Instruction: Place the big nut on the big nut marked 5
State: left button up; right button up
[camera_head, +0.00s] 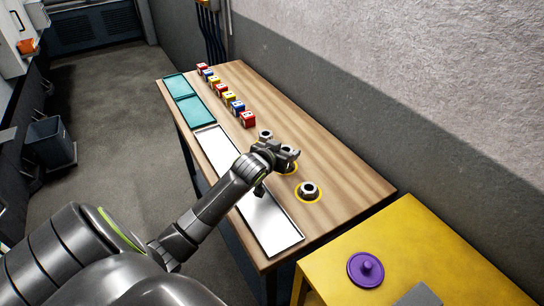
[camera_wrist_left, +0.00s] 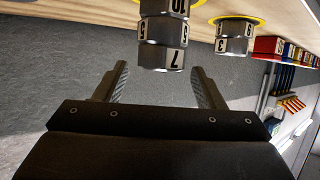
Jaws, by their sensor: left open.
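My left gripper (camera_head: 284,155) is over the wooden table in the head view. In the left wrist view its fingers (camera_wrist_left: 160,85) are open, with nothing gripped. The table is at the top of that view. A stack of dark numbered nuts (camera_wrist_left: 162,52) stands just beyond the fingertips, in line with the gap, its end nut showing 7 and others 5 and 10. In the head view a nut (camera_head: 310,188) sits on the nearer yellow ring, and another nut (camera_head: 265,134) stands beyond the gripper.
A long pale tray (camera_head: 272,228) lies along the table's left edge, partly behind my arm. Teal trays (camera_head: 193,111) and a row of red, blue and yellow blocks (camera_head: 228,97) are at the far end. A yellow table (camera_head: 325,280) with a purple disc (camera_head: 366,269) is at right.

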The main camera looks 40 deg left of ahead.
pick_arm(q)
jog(key=v, duration=1)
jog(key=shift+s+b, duration=0.3)
jog(key=shift+d+r, duration=0.1)
jog(key=shift+r, duration=0.05)
